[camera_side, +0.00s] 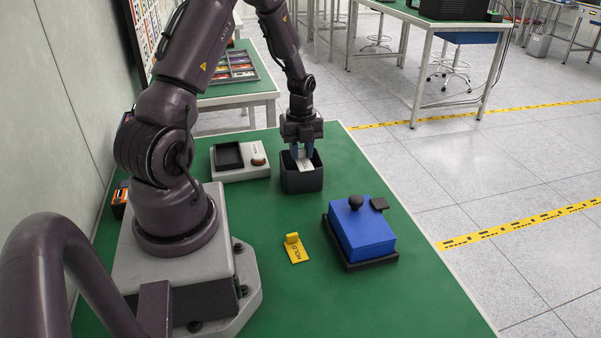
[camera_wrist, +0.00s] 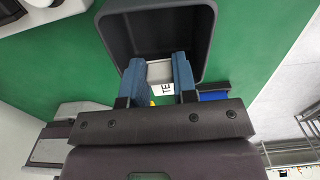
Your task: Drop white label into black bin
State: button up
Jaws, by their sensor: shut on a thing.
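The white label (camera_side: 305,166) is a small pale piece with dark lettering. My gripper (camera_side: 302,156) is shut on it and points down over the black bin (camera_side: 302,183). The label's lower part shows at the bin's opening, within the rim as seen from the side. In the wrist view, the blue fingers of my gripper (camera_wrist: 159,62) hold the label (camera_wrist: 160,74) between them, overlapping the near rim of the bin (camera_wrist: 201,30). How deep the label sits in the opening is hard to tell.
A blue box (camera_side: 362,232) with a black knob sits on a dark base at right. A yellow HOLD tag (camera_side: 297,252) lies on the green table (camera_side: 350,305) beside it. A light grey fixture (camera_side: 232,175) stands left of the bin. Table around the tag is clear.

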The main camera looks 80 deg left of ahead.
jog(key=o, duration=1)
jog(key=shift+c, duration=0.2)
notch_tip(320, 180, up, 13)
